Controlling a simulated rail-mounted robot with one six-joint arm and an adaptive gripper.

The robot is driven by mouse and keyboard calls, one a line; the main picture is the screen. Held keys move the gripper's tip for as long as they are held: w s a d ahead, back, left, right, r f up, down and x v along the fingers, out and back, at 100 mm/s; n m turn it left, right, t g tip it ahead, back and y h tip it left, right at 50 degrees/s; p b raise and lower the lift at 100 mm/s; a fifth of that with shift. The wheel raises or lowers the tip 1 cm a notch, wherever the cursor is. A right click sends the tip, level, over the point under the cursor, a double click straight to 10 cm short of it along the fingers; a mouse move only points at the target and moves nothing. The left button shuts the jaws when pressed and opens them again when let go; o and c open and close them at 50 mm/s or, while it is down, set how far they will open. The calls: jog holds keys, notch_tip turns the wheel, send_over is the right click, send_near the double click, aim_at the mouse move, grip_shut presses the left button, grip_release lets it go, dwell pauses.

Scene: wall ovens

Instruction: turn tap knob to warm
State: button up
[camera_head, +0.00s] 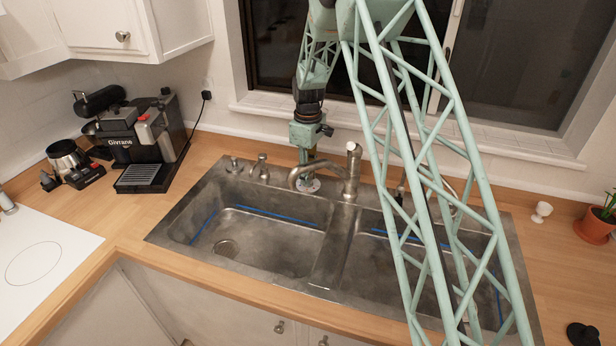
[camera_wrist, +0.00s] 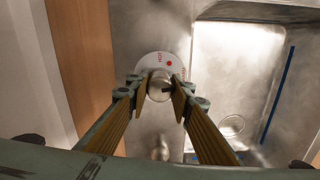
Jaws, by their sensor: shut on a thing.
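The plate also shows at the back rim of the sink in the head view (camera_head: 307,186). My gripper (camera_wrist: 160,88) points down and is shut on the knob, with a finger on either side of it.
A double steel sink (camera_head: 165,236) is set in the wooden counter (camera_head: 125,215). Small metal fittings (camera_head: 261,166) stand left of my gripper on the sink's back rim. A coffee machine (camera_head: 145,140) stands at the left. The window wall (camera_head: 235,118) is close behind.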

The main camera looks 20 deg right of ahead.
jog(key=o, duration=0.8)
jog(key=shift+o, duration=0.2)
jog(key=shift+r, duration=0.1)
notch_tip(320, 180, up, 12)
dwell(0.5)
dwell(0.5)
